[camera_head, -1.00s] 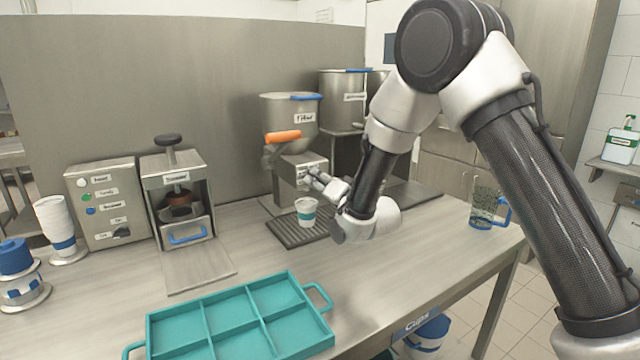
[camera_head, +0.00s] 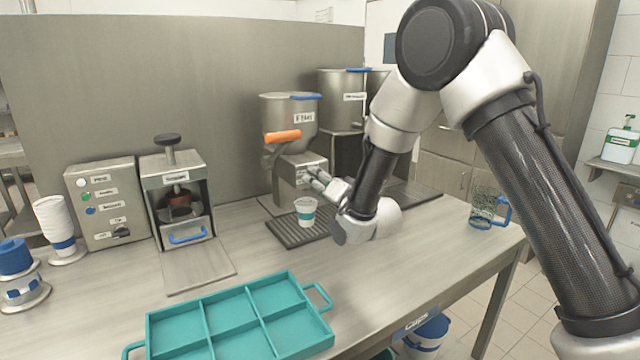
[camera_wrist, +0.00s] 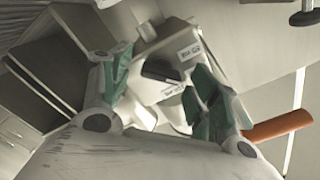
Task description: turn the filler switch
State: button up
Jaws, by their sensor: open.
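The filler is a grey metal hopper (camera_head: 289,112) with a blue-edged rim above a box-shaped body (camera_head: 288,172). An orange handle (camera_head: 283,136) sticks out at its side, and it also shows at the right of the wrist view (camera_wrist: 280,124). My gripper (camera_head: 318,180) is open in front of the filler's body. In the wrist view my two green-padded fingers (camera_wrist: 160,88) stand apart, with a dark switch-like part (camera_wrist: 160,72) on the pale labelled body between them. I cannot tell whether they touch it. In the head view my gripper hides the switch.
A paper cup (camera_head: 306,212) with a teal band stands upright on the drip grate (camera_head: 285,232) below my gripper. A clear jug (camera_head: 486,208) stands right. A teal tray (camera_head: 322,296) lies in front.

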jog(key=v, duration=1.1)
jog(key=shift+s+d, duration=0.2)
